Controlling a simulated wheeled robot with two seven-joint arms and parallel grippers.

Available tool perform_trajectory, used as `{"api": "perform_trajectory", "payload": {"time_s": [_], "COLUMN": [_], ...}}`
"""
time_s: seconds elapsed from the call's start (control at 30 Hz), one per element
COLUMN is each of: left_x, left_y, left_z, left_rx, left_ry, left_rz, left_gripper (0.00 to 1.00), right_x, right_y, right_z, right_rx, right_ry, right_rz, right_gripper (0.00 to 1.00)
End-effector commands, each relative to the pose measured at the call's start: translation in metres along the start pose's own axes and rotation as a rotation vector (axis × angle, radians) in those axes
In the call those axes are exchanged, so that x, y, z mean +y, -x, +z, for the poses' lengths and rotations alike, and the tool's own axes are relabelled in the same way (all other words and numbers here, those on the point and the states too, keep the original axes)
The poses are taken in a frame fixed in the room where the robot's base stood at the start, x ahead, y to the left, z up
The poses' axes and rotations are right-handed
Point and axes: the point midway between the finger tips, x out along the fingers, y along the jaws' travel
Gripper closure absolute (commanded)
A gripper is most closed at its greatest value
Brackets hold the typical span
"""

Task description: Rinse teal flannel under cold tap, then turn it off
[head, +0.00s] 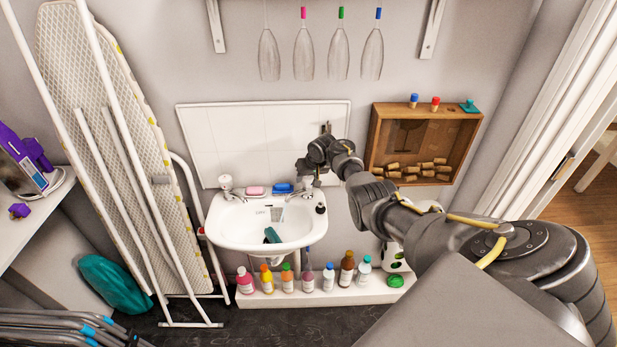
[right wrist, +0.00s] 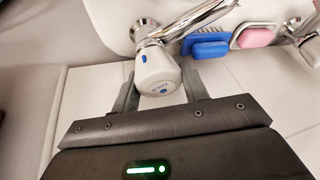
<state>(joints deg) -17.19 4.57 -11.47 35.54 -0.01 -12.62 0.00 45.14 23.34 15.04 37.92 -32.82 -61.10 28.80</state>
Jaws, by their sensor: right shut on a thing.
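The teal flannel (head: 272,235) lies in the white sink basin (head: 231,226), below the spouts. The cold tap (right wrist: 157,68), a white knob with a blue mark, sits at the sink's right back corner. My right gripper (right wrist: 161,88) is shut on the cold tap's knob, one finger on each side. In the head view the right gripper (head: 309,178) hides most of that tap. Whether water runs cannot be told. The other tap (head: 226,186) stands at the sink's left back corner. My left gripper is not in view.
A pink soap (head: 255,190) and blue brush (head: 283,188) lie between the taps. Several bottles (head: 308,279) stand on a white ledge below the sink. An ironing board (head: 120,130) leans at left. A wooden box (head: 424,143) with corks hangs at right.

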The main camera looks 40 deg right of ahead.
Motion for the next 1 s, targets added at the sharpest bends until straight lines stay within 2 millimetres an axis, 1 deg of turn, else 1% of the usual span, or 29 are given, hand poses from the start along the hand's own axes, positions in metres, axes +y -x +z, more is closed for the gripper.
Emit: {"api": "perform_trajectory", "payload": {"time_s": [0.03,0.3,0.33,0.47,0.8,0.87,1.0], "left_x": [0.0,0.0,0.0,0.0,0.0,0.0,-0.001], "left_y": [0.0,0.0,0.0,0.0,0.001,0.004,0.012], "left_z": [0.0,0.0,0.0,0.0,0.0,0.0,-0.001], "left_rx": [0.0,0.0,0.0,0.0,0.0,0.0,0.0], "left_ry": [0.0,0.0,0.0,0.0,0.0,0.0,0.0], "left_rz": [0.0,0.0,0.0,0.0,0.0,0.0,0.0], "left_gripper": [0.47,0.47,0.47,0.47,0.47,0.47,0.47], "right_x": [0.002,0.002,0.002,0.001,0.0,-0.001,-0.001], "right_y": [-0.001,-0.002,-0.002,-0.001,0.002,0.007,0.026], "right_z": [0.003,0.003,0.003,0.002,0.001,0.0,0.0], "right_rx": [-0.007,-0.007,-0.008,-0.006,-0.002,-0.001,0.0], "right_ry": [0.001,0.0,0.0,0.0,0.0,0.001,0.001], "right_rz": [0.003,0.003,0.003,0.002,0.0,-0.001,-0.001], "right_gripper": [0.79,0.79,0.52,0.35,0.34,0.34,0.34]}}
